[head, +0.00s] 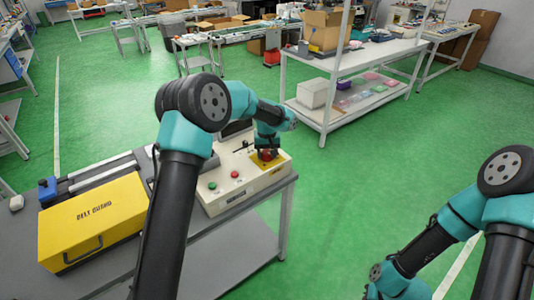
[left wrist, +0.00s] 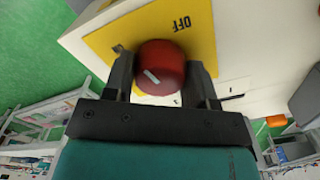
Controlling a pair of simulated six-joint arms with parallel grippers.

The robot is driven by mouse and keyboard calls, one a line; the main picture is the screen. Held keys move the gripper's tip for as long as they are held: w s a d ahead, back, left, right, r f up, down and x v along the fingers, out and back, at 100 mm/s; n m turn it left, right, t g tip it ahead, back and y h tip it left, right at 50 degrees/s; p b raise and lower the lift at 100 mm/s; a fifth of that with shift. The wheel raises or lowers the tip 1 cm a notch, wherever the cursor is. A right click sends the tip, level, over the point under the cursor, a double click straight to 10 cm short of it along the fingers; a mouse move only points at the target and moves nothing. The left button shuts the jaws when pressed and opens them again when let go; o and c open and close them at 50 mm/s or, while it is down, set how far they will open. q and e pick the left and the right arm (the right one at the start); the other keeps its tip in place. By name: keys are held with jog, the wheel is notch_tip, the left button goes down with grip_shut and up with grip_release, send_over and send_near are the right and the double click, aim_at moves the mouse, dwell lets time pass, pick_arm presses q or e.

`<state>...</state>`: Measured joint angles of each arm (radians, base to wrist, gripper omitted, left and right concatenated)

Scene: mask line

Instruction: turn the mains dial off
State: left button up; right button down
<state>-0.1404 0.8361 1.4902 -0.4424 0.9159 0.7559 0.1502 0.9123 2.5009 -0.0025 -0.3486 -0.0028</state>
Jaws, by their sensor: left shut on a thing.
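The mains dial (left wrist: 160,68) is a round red knob on a yellow plate (left wrist: 120,40) on the pale control box (head: 240,190). An OFF label (left wrist: 181,24) shows upside down on the plate in the left wrist view. A short white line on the knob lies aslant, not clearly lined up with OFF. My left gripper (left wrist: 162,75) has a finger on either side of the dial and is shut on it. In the head view the left gripper (head: 267,154) reaches down onto the dial, partly hiding it. My right arm is at the lower right; its gripper is out of view.
A green button (head: 211,186) and a red button (head: 235,174) sit on the box. Left of it is a yellow belt guard (head: 92,222) with a handle. White shelving (head: 350,60) stands behind. Green floor (head: 370,190) to the right is clear.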

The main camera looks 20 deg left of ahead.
aim_at(267, 152)
pick_arm(q)
jog(key=m, duration=0.5)
jog(key=shift+m, duration=0.3)
jog(key=m, duration=0.5)
jog(key=shift+m, duration=0.4)
jog(key=o, duration=0.9)
notch_tip(267, 152, up, 18)
jog(key=shift+f, duration=0.25)
jog(key=shift+f, duration=0.1)
